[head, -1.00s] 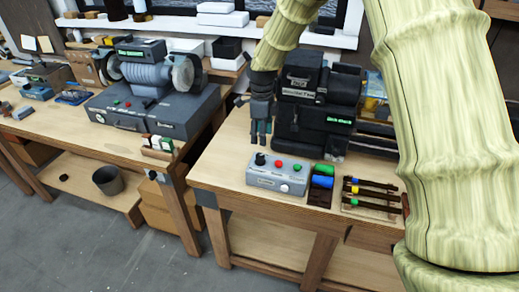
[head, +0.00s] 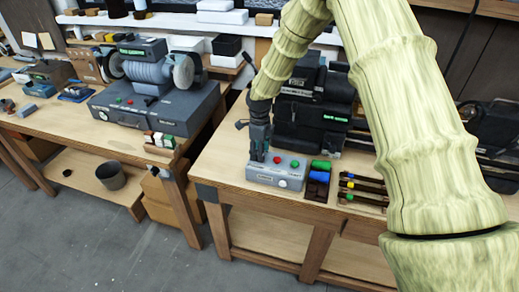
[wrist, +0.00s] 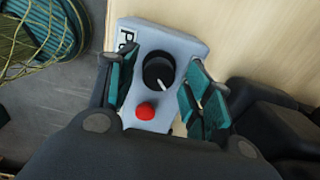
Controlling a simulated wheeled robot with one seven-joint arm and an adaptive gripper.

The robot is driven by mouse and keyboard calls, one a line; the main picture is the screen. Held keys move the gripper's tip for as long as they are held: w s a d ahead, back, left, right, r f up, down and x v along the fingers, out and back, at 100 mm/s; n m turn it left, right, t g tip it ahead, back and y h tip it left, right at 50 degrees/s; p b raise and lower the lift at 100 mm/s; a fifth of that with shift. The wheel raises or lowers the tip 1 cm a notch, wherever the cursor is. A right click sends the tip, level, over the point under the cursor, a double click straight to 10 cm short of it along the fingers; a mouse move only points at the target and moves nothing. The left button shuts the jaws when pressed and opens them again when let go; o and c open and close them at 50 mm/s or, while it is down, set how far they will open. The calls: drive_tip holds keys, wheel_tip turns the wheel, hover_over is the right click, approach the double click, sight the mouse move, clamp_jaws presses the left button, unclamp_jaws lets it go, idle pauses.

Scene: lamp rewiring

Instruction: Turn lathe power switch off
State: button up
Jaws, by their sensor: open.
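The grey control box (head: 262,179) sits at the front left of the right bench. It carries a red button (head: 277,159), a green button (head: 295,163) and a white knob or button (head: 283,184). In the wrist view, the black rotary knob (wrist: 158,70) with a white pointer lies between my open fingers, with the red button (wrist: 145,111) below it. My gripper (head: 259,156) is over the left end of the box and hides the knob in the head view. Contact with the knob cannot be told. The black lathe (head: 310,115) stands behind the box.
A block with green and blue parts (head: 318,178) stands right of the box, beside a rack of dark tools (head: 362,188). A grey machine (head: 155,105) stands on the left bench. Some bare benchtop lies left of the box.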

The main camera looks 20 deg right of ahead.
drive_tip(key=shift+s+r, duration=0.15)
drive_tip(key=c, duration=1)
drive_tip(key=shift+n+b, duration=0.3)
drive_tip(key=shift+n, duration=0.1)
drive_tip(key=n+b, duration=0.1)
drive_tip(key=n, duration=0.3)
drive_tip(key=shift+w, duration=0.2)
drive_tip(key=n+b, duration=0.1)
drive_tip(key=n, duration=0.3)
drive_tip(key=shift+n+b, duration=0.3)
drive_tip(key=n, duration=0.4)
drive_tip(key=shift+w+b, duration=0.1)
drive_tip(key=shift+b, duration=0.25)
drive_tip(key=shift+r+n, duration=0.15)
drive_tip(key=shift+n, duration=2.05)
